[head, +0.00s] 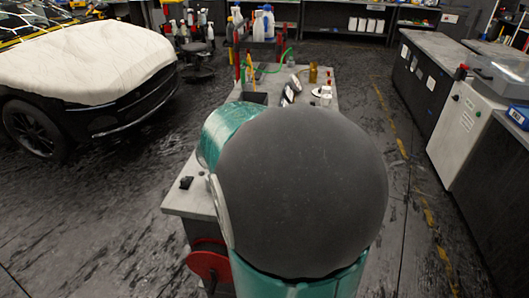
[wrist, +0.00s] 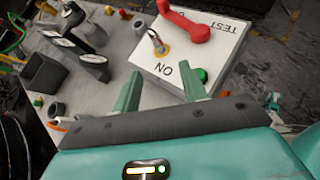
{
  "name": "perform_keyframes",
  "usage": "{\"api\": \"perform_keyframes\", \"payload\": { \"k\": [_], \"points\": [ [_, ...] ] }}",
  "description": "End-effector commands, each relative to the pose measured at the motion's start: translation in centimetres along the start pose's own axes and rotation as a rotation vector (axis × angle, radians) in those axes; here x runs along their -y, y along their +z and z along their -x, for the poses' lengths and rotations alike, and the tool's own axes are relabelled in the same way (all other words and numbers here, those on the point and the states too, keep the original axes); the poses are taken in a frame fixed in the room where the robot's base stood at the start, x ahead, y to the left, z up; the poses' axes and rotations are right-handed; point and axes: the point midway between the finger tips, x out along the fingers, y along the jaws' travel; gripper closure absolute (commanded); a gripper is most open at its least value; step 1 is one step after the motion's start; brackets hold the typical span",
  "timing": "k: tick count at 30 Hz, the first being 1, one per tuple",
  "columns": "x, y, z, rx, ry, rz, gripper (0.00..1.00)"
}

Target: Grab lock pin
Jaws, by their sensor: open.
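In the wrist view, a small metal pin (wrist: 156,40), apparently the lock pin, stands in a yellow ring on a white switch box (wrist: 178,68). A red lever handle (wrist: 184,26) lies just beyond it, and the box bears ON and TEST lettering. My gripper (wrist: 162,88) is open, with its two green fingers apart at the box's near edge. The pin is ahead of the fingertips and roughly between them in the picture; nothing is held. In the head view, my own arm hides the gripper, and I cannot make out the pin.
A green button (wrist: 202,75) is close to the right finger. A dark open bin (wrist: 46,73) and black-headed tools stand on the grey bench (wrist: 90,100) at left.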

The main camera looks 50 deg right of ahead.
Motion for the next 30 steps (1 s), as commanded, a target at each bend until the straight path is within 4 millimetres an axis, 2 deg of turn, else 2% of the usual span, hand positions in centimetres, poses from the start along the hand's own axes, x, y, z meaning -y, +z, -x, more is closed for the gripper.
{"api": "perform_keyframes", "payload": {
  "k": [1,5,8,15,18,25,30],
  "points": [
    [-0.1,0.6,-1.3,0.033,-0.015,0.056,0.57],
    [-0.3,1.4,-2.9,0.076,-0.026,0.13,0.57],
    [-0.2,1.6,-4.3,0.079,-0.03,0.135,0.57],
    [0.1,1.9,-9.0,0.077,-0.034,0.132,0.57],
    [0.0,2.1,-10.4,0.077,-0.031,0.13,0.57],
    [-0.2,2.2,-12.2,0.076,-0.029,0.131,0.57],
    [-0.5,2.3,-14.9,0.076,-0.028,0.132,0.57]
  ]
}}
